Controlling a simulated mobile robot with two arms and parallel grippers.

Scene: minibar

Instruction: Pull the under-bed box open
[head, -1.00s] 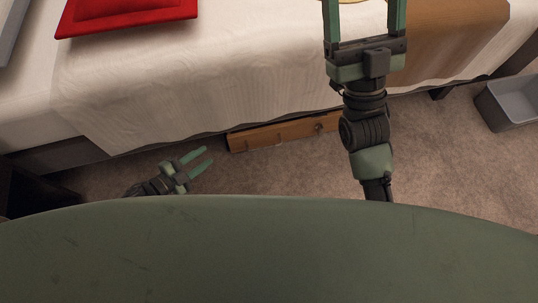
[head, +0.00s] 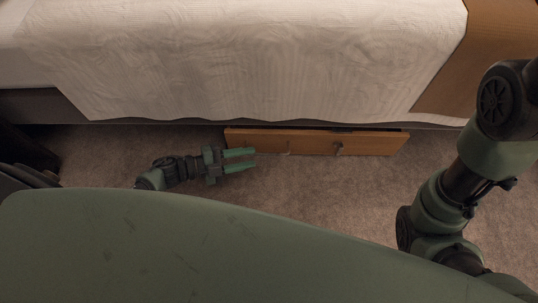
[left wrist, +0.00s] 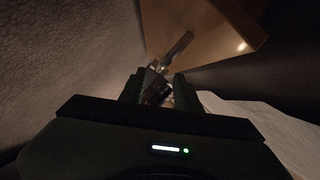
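The bed with its white cover (head: 240,60) and brown throw (head: 440,75) overhangs the box. Carpet (head: 310,190) in front of the panel is clear. A dark piece of furniture (head: 20,150) stands at the left edge.

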